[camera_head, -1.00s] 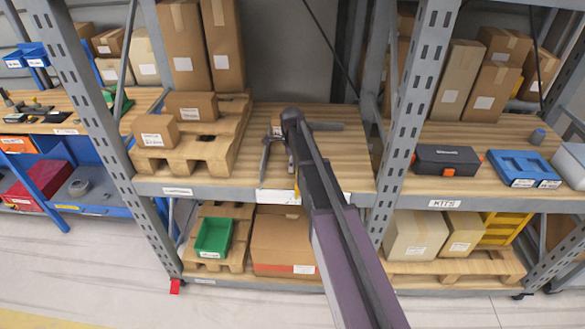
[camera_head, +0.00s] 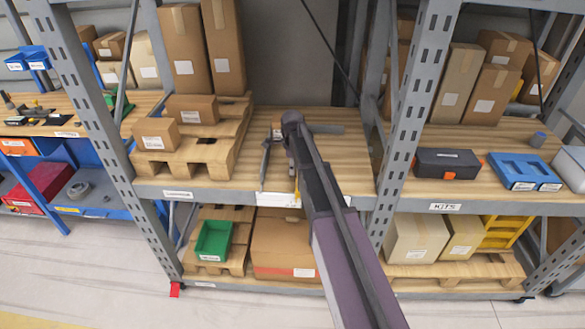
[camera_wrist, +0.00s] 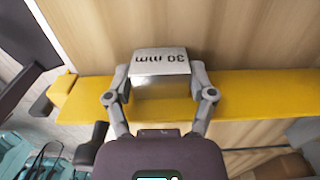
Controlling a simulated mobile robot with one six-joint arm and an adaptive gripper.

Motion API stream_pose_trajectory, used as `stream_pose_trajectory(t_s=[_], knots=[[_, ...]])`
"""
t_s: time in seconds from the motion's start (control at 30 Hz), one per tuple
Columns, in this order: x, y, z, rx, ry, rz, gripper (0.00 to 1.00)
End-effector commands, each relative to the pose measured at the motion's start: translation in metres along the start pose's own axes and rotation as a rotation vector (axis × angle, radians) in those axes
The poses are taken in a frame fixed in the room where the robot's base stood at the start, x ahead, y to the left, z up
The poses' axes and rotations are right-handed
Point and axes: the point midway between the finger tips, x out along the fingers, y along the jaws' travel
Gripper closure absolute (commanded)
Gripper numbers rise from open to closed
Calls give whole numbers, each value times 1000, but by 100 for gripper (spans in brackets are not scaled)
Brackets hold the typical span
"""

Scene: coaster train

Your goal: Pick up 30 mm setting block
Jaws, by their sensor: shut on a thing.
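The 30 mm setting block (camera_wrist: 160,66) is a silvery grey block whose marking reads upside down in the wrist view. My gripper (camera_wrist: 160,82) is shut on it, with one finger against each side. The block is over or on a wooden shelf board; I cannot tell whether it touches the board. In the head view my arm reaches over the middle shelf (camera_head: 345,165), and the block and the fingertips are hidden behind the arm.
A yellow bar (camera_wrist: 255,92) runs across the wrist view behind the block. On the shelf, a pallet (camera_head: 190,160) with cardboard boxes stands left.

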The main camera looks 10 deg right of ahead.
Motion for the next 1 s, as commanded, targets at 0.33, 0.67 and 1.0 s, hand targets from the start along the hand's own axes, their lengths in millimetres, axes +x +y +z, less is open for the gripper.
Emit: stream_pose_trajectory(t_s=[0.33, 0.67, 1.0], knots=[[-11, 8, 4, -1, 0, 0, 90], [-39, 48, 24, -2, 0, 0, 90], [-68, 97, 52, -2, 0, 0, 90]])
